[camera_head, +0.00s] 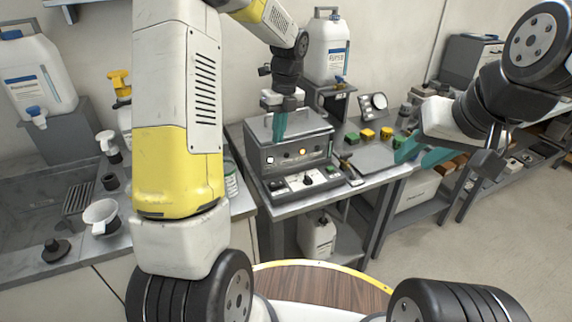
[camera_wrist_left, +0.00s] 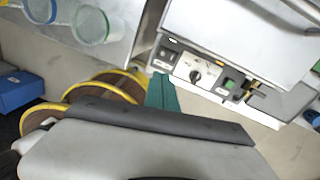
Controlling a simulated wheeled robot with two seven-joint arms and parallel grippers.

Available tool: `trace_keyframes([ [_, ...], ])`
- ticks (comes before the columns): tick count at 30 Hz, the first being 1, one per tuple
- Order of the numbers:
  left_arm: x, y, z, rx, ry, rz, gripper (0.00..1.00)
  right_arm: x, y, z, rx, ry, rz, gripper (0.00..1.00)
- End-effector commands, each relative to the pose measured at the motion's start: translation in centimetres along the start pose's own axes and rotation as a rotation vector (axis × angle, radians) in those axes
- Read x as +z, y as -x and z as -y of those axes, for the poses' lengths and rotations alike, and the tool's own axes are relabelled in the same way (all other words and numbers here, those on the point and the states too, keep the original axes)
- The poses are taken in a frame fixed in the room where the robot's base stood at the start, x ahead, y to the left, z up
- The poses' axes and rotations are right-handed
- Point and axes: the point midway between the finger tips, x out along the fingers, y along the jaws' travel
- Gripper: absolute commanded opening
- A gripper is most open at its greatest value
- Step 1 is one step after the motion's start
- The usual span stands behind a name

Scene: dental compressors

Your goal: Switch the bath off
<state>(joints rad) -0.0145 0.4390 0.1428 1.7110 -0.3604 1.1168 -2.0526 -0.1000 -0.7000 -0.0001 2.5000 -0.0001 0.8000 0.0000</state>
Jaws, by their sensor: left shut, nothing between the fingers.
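The bath (camera_head: 263,158) is a grey metal box with a lidded top on the bench; an amber lamp (camera_head: 302,152) glows on its front. A low control strip (camera_head: 290,192) in front carries a dark knob (camera_head: 308,180) and a green element (camera_head: 331,170). In the left wrist view the strip shows a dark rocker switch (camera_wrist_left: 168,55), the knob (camera_wrist_left: 195,75) and a green switch (camera_wrist_left: 230,84). My left gripper (camera_head: 280,125) is shut and empty; its teal fingertips (camera_wrist_left: 162,90) appear beside the strip's switch end, apparently apart from it. My right gripper (camera_head: 422,155) looks open and empty.
A white jug (camera_head: 327,48) stands on a stand behind the bath. Yellow and green blocks (camera_head: 367,134) lie to its right. A sink (camera_head: 40,185) and a white funnel (camera_head: 102,215) are at left. Clear cups (camera_wrist_left: 90,25) stand left of the strip in the wrist view.

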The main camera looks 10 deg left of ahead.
Motion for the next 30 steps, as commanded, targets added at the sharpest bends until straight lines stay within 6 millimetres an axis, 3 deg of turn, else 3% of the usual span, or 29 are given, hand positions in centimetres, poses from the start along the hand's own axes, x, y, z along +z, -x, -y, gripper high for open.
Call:
trace_keyframes([
  [4,0.7,-1.9,1.1,0.032,-0.142,-0.016,0.00,0.0,0.0,0.0,0.000,0.000,0.000,0.36],
  [11,0.8,-4.1,1.1,0.040,-0.170,-0.020,0.00,0.0,0.0,0.0,0.000,0.000,0.000,0.36],
  [24,0.5,-13.1,0.8,0.039,-0.168,-0.021,0.00,0.0,0.0,0.0,0.000,0.000,0.000,0.36],
  [30,0.6,-15.4,0.7,0.037,-0.167,-0.018,0.00,0.0,0.0,0.0,0.000,0.000,0.000,0.36],
])
